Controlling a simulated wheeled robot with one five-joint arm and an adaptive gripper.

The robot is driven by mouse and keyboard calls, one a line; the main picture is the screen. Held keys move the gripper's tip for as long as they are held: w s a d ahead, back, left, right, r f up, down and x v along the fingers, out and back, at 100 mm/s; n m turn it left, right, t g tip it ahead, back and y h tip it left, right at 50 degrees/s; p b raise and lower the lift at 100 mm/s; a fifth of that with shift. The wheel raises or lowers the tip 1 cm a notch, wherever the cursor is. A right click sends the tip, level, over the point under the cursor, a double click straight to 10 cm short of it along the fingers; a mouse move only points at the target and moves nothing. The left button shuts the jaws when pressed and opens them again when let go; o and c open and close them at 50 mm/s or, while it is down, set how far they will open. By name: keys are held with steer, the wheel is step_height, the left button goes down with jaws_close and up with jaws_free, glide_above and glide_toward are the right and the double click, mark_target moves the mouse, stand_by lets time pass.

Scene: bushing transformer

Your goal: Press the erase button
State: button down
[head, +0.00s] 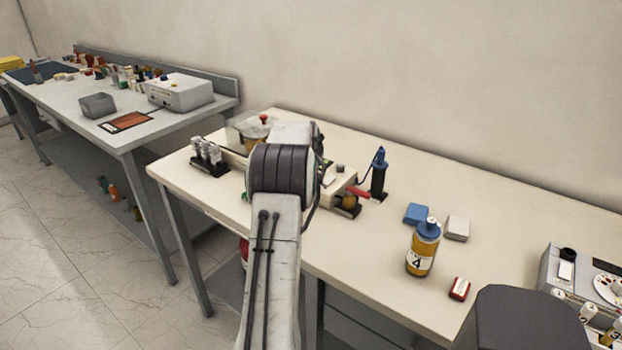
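I cannot make out a labelled erase button in the head view. A small red knob (264,118) stands on top of a device with a clear cover (245,130) at the back left of the near table, partly behind my arm. A grey box (181,92) with small coloured spots on top sits on the far left table. A grey panel device (561,285) with dials stands at the right edge, cut off by the frame. My arm reaches over the near table, and its links hide my gripper and whatever is in front of it.
The near table (330,245) also holds a yellow bottle with a blue cap (422,250), blue (416,213) and white (457,228) blocks, a red-and-white block (459,289) and a dark blue upright tool (379,172). The table's back right is clear.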

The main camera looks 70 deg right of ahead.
steer(key=c, duration=1.9)
jaws_free()
jaws_close()
steer(key=shift+f, duration=0.25)
steer(key=shift+f+b, duration=0.2)
steer(key=shift+b, duration=0.15)
steer(key=shift+f+b, duration=0.4)
steer(key=shift+f, duration=0.1)
steer(key=shift+r, duration=0.15)
steer(key=shift+r+p, duration=0.65)
steer(key=shift+r, duration=0.15)
steer(key=shift+r, duration=0.1)
steer(key=shift+r+p, duration=1.95)
steer(key=shift+r, duration=0.45)
